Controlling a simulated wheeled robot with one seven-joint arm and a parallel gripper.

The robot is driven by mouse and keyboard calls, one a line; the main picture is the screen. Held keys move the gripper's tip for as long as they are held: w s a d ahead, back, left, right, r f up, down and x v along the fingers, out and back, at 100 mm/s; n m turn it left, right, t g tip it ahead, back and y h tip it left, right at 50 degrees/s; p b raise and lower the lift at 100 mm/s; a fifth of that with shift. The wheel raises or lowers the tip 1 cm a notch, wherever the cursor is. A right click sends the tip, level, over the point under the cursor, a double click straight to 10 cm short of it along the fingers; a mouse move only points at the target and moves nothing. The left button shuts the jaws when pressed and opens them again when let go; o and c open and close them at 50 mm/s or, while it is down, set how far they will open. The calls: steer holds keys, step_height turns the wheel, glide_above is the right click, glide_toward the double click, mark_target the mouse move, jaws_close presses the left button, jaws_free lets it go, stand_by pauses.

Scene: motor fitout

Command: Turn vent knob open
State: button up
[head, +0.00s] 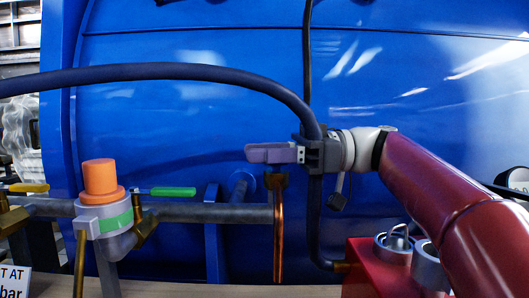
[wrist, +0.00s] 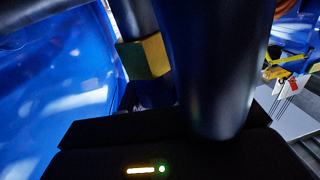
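My gripper (head: 272,153) reaches left from the maroon arm in the head view, above a pipe run. Its fingers show edge-on as a purple-grey block, so their opening is unclear. A brass-brown fitting (head: 276,180) on top of a copper tube is just below the fingertips; I cannot tell whether they touch. An orange knob (head: 100,178) tops a grey valve body with a green band (head: 116,222), well left of my gripper. No part is labelled as the vent knob, and I cannot tell which it is. In the wrist view a dark cylinder (wrist: 215,60) blocks the middle; no fingertips are clear.
A thick black hose (head: 180,72) arches across to beside my gripper. A green lever (head: 173,191) and a yellow lever (head: 28,188) lie along the grey pipe (head: 210,212). A large blue tank (head: 200,115) stands behind. A red box (head: 370,262) is at lower right.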

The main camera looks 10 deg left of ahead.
steer(key=shift+c, duration=1)
steer(key=shift+f+t+b, duration=0.1)
steer(key=shift+t+b, duration=0.2)
steer(key=shift+b, duration=0.1)
steer(key=m+t+y+b, duration=0.1)
steer(key=t+b, duration=0.1)
steer(key=b, duration=0.1)
steer(key=shift+f+m, duration=0.15)
steer(key=shift+m, duration=0.25)
steer(key=m+t+b, duration=0.1)
steer(key=t+b, duration=0.1)
steer(key=m+t+b, duration=0.1)
steer(key=t, duration=0.1)
steer(key=shift+w+m, duration=0.25)
steer(key=shift+m, duration=0.05)
steer(key=shift+w+r+m+t+b, duration=0.1)
steer(key=shift+m+t+b, duration=0.3)
steer(key=shift+t, duration=0.2)
steer(key=shift+w+r+m+t+b, duration=0.1)
steer(key=shift+m+t+b, duration=0.2)
steer(key=shift+t+b, duration=0.25)
steer(key=shift+r+t, duration=0.1)
steer(key=shift+t, duration=0.15)
steer(key=o, duration=1)
steer(key=shift+c, duration=0.2)
